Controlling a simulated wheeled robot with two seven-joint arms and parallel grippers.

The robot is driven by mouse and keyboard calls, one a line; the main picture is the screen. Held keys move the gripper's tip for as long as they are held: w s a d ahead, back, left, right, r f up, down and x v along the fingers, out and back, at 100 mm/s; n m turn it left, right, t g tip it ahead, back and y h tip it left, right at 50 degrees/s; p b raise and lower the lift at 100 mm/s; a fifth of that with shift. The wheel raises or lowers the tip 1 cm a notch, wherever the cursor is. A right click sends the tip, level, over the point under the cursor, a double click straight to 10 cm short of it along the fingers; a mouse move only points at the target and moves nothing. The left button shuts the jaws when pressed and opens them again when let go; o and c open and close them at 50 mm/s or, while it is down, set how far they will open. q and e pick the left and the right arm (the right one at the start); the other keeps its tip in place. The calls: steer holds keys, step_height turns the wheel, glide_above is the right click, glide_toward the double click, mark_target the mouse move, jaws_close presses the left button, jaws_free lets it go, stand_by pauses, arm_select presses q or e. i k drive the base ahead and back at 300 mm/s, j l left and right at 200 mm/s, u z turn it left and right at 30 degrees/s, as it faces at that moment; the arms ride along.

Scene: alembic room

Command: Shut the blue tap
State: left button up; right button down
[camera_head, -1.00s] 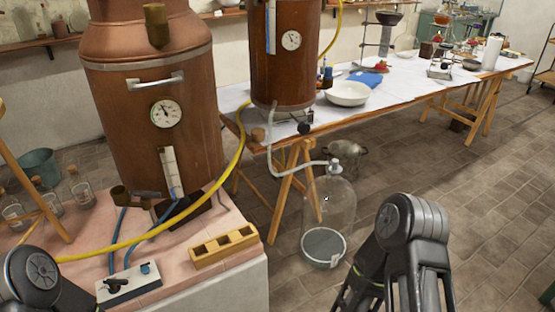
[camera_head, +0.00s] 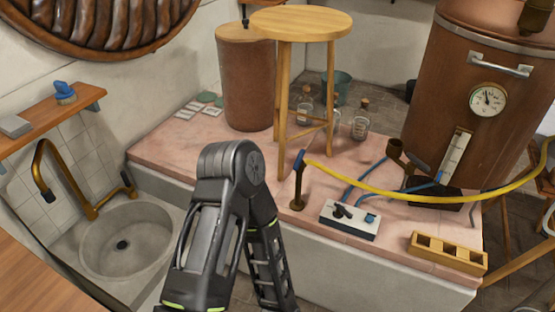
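A small dark metal standpipe (camera_head: 297,190) stands upright on the pink tiled platform, left of the white control box. A blue piece (camera_head: 299,158) sits at its top, where the yellow hose starts; it looks like a tap handle, but its exact position is too small to tell. The white box (camera_head: 348,220) carries a black knob and a blue knob (camera_head: 370,218). My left arm's elbow is in front of the platform, left of the standpipe, and its forearm runs down out of the frame. Neither of my grippers is in view.
A wooden stool (camera_head: 300,22) stands behind the standpipe, beside a brown cylinder (camera_head: 247,85). A copper still (camera_head: 475,95) is at right, with a wooden rack (camera_head: 447,253) in front. A sink (camera_head: 125,240) with a brass tap (camera_head: 62,165) is at left.

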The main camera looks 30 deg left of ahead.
mark_target(299, 158)
steer(key=u, duration=0.85)
